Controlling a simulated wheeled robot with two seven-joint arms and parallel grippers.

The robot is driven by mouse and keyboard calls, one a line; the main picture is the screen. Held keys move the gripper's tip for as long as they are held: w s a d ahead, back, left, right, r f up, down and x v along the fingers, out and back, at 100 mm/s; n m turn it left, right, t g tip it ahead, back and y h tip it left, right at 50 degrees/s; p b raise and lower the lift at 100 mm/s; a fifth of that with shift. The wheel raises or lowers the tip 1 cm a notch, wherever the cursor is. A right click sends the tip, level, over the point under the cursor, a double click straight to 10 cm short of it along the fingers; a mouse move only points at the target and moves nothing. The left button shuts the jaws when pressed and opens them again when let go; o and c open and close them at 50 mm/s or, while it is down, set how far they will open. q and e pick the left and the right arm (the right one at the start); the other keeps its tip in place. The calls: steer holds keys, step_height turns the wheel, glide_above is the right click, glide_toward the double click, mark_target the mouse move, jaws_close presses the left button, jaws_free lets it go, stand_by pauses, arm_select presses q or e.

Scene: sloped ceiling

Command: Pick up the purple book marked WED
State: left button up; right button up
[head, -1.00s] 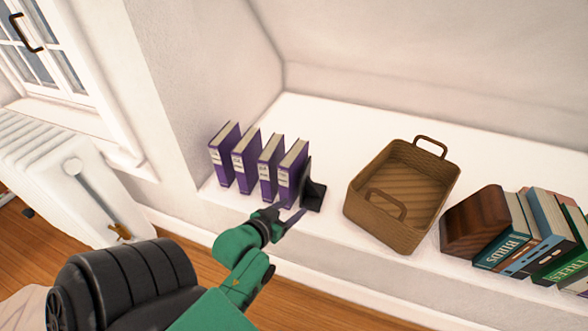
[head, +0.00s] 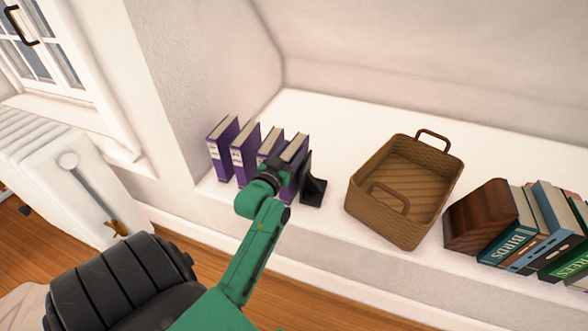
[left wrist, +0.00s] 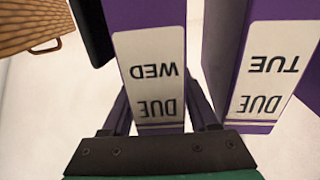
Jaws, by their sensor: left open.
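The purple book marked WED (head: 295,147) is the rightmost of the row of purple books on the white ledge, upright beside a black bookend (head: 314,190). In the left wrist view its spine (left wrist: 148,62) shows a white DUE WED label, upside down. My left gripper (left wrist: 158,92) is open, with one finger on each side of this spine. I cannot tell whether the fingers touch the book. The neighbouring book marked TUE (left wrist: 270,65) stands just right of the fingers there. In the head view my gripper (head: 279,170) hides the lower part of the WED book.
Other purple books (head: 222,135) stand to the left, near the wall. A brown wicker basket (head: 385,217) sits right of the bookend. Further right are a wooden block bookend (head: 482,220) and several coloured books (head: 548,240). A white radiator (head: 50,185) stands at the left.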

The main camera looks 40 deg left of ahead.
arm_select(q)
steer(key=shift+w+a, duration=0.15)
steer(key=shift+w, duration=0.35)
jaws_close()
steer(key=shift+f, duration=0.1)
stand_by(0.8)
